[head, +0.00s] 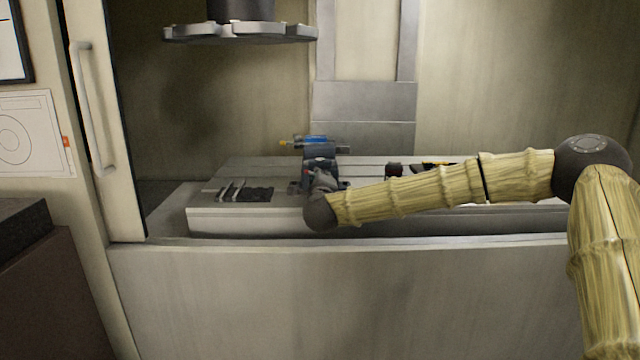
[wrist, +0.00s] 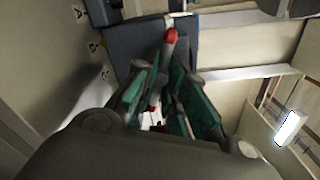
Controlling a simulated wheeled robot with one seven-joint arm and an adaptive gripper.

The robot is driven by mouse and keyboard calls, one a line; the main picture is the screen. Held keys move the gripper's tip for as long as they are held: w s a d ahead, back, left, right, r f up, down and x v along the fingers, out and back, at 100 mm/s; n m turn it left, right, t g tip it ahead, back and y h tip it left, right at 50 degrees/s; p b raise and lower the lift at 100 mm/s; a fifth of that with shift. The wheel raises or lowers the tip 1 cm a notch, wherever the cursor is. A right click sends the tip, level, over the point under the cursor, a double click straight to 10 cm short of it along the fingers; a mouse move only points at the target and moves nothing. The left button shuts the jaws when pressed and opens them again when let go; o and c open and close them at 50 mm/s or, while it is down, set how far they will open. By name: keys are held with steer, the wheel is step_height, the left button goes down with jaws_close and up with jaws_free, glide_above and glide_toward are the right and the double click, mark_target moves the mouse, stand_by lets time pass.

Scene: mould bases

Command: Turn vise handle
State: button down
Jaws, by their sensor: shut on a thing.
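The vise (head: 319,152) stands on the slotted machine table, with a blue part and a yellow tip across its top. In the wrist view its dark grey-blue body (wrist: 130,45) fills the area ahead of the fingers. The vise handle (wrist: 171,36) shows a red end beyond my fingers, and another red part shows lower between them. My gripper (wrist: 165,75), with green inner faces, is closed around the handle; the fingers hide most of its bar. In the head view my gripper (head: 322,181) is at the near side of the vise, and my arm's end partly hides the contact.
Several thin tools (head: 230,190) and a dark mat (head: 257,195) lie left of the vise on the machine table (head: 245,217). Small dark and orange items (head: 432,166) lie to the right, behind my arm. A round tool head (head: 240,33) hangs above. A low front wall (head: 330,290) borders the enclosure.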

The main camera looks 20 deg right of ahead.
steer(key=shift+f, duration=0.2)
steer(key=c, duration=1.4)
jaws_free()
steer(key=shift+o, duration=0.2)
steer(key=shift+s+d+r, duration=0.1)
steer(key=shift+r, duration=0.1)
steer(key=shift+s+a, duration=0.25)
steer(key=shift+s, duration=0.05)
steer(key=v, duration=1.1)
steer(key=shift+s+d, duration=0.15)
